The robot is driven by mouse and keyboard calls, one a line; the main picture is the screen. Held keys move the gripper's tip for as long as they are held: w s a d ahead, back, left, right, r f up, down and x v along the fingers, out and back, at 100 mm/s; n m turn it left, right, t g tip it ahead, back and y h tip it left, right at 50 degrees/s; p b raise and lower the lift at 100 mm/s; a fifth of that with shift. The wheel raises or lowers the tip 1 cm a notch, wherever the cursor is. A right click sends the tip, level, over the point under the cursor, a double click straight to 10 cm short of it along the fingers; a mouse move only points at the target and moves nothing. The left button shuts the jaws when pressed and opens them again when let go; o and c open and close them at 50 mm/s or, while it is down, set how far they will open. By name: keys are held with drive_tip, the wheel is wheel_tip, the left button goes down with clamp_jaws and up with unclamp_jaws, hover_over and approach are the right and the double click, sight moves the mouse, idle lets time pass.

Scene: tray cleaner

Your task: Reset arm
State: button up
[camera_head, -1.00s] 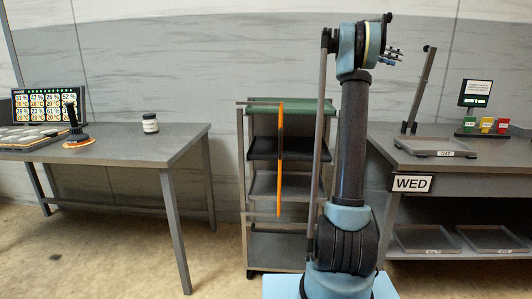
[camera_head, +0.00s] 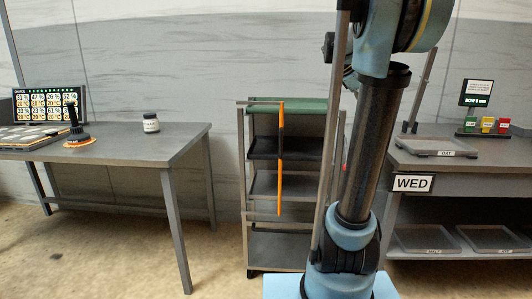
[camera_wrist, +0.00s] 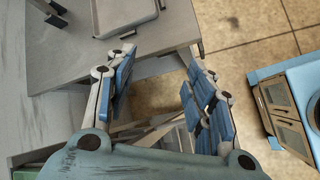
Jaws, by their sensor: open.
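My arm stands upright right of centre in the head view, and its upper part runs out of the top of the picture. My gripper (camera_wrist: 158,85) shows in the wrist view with its blue-padded fingers spread apart and nothing between them. It points down past a grey table edge toward the tan floor. In the head view the gripper itself cannot be made out.
A shelf rack (camera_head: 290,107) with an orange upright bar stands behind my arm. A table (camera_head: 150,157) at left holds a white jar (camera_head: 151,123) and a joystick (camera_head: 74,124).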

drive_tip(key=s+a+f+m+y, duration=0.2)
drive_tip(key=s+a+f+m, duration=0.1)
drive_tip(key=s+a+f, duration=0.4)
drive_tip(key=s+a+f+m+t+y, duration=0.1)
drive_tip(key=s+a+f+m+y, duration=0.2)
drive_tip(key=s+a+f, duration=0.4)
drive_tip(key=s+a+f+m+y, duration=0.3)
drive_tip(key=s+a+f, duration=0.4)
drive_tip(key=s+f, duration=0.6)
wheel_tip(320, 180, down, 5)
drive_tip(key=shift+s+r+m, duration=0.1)
drive_tip(key=shift+s+m, duration=0.2)
drive_tip(key=shift+m, duration=0.5)
